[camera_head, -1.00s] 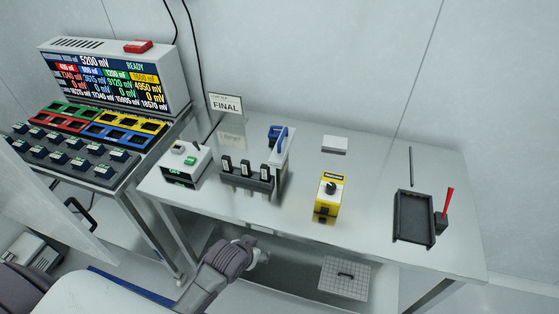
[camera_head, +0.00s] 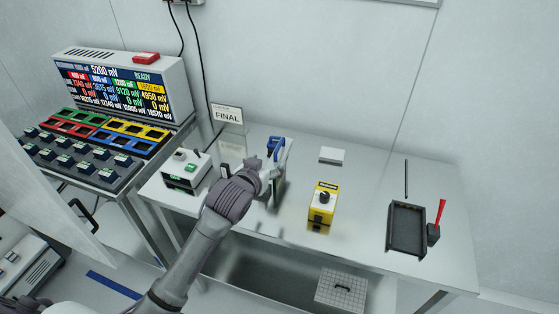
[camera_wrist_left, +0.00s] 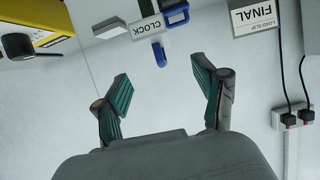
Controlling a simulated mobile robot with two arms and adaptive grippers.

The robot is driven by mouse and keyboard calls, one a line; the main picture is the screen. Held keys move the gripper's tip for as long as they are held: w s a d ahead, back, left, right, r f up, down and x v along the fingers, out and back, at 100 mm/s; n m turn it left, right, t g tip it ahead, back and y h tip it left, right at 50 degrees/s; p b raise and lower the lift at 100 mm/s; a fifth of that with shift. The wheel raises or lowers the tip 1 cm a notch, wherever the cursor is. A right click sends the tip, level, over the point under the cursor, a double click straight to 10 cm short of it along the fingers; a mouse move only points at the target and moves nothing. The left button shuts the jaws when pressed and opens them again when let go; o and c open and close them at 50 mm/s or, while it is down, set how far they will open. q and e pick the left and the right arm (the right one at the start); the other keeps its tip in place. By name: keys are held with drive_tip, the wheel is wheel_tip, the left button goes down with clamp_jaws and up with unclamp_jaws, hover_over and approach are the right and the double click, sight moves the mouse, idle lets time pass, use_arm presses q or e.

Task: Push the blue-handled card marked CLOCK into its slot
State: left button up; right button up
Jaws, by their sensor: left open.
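In the head view the blue handle (camera_head: 276,147) stands near the back of the steel bench (camera_head: 358,222). My left gripper (camera_head: 270,174) is in front of the card and partly covers it. In the left wrist view my left gripper (camera_wrist_left: 163,75) is open, its green-padded fingers apart and empty, with the card beyond the fingertips. The slot is hidden or cannot be made out. My right gripper is not in view.
A yellow box with a black knob (camera_head: 323,202) stands right of the arm. A white box with a green label (camera_head: 187,169) stands left. A black tray (camera_head: 407,229) lies at the right. A FINAL sign (camera_head: 228,115) stands behind. The bench between yellow box and tray is clear.

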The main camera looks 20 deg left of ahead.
sight(280, 153)
use_arm(q)
drive_tip(key=x, duration=0.6)
drive_tip(key=shift+a+f, duration=0.1)
drive_tip(key=shift+w+f+p, duration=0.1)
drive_tip(key=shift+w+p, duration=0.2)
drive_tip(key=shift+p, duration=0.1)
drive_tip(key=shift+d+f+p+x, duration=0.1)
drive_tip(key=shift+p+x, duration=0.15)
drive_tip(key=shift+x, duration=0.9)
drive_tip(key=shift+d+f+p+x, duration=0.15)
drive_tip(key=shift+p+x, duration=0.1)
drive_tip(key=shift+x, duration=0.95)
drive_tip(key=shift+s, duration=0.15)
drive_tip(key=shift+c, duration=0.2)
drive_tip(key=shift+r, duration=0.1)
clamp_jaws()
